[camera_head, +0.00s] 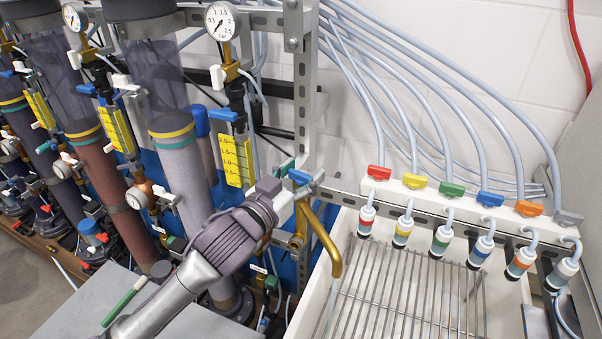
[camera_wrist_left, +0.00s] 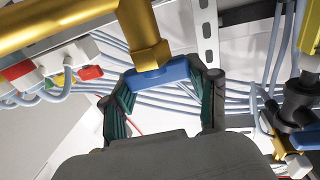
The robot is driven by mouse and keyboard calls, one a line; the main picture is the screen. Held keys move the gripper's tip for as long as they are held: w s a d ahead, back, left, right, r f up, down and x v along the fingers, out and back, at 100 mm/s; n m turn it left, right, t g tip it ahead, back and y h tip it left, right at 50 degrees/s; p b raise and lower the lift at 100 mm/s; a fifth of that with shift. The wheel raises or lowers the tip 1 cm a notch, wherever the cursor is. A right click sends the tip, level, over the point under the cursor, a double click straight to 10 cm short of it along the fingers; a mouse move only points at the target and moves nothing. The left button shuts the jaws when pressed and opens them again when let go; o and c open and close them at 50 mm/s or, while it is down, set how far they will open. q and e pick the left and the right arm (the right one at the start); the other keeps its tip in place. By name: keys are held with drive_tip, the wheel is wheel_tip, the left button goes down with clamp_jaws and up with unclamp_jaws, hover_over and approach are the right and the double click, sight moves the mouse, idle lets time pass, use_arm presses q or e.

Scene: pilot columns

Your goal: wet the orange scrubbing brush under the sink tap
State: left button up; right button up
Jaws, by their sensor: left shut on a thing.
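The sink tap is a brass spout (camera_head: 327,246) that curves down over the left side of the white sink (camera_head: 314,300). The tap has a blue handle (camera_head: 300,176) on top. My left gripper (camera_head: 292,188) is shut on this handle. In the left wrist view the blue handle (camera_wrist_left: 160,73) lies between the two green-padded fingertips, against the brass tap body (camera_wrist_left: 146,40). I see no orange scrubbing brush in either view. My right gripper is not in view.
A wire rack (camera_head: 400,290) lies in the sink. Several hose ends with coloured bands hang from a white valve rail (camera_head: 465,206) at its back. Glass columns (camera_head: 185,165) with gauges stand at left. A green-handled tool (camera_head: 124,302) lies on a grey board (camera_head: 75,305).

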use_arm(q)
drive_tip(key=shift+r, duration=0.1)
idle(0.3)
drive_tip(key=o, duration=1.1)
drive_tip(key=shift+o, duration=0.3)
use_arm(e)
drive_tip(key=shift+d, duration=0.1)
use_arm(q)
drive_tip(key=v, duration=1.2)
drive_tip(key=shift+s+d, duration=0.1)
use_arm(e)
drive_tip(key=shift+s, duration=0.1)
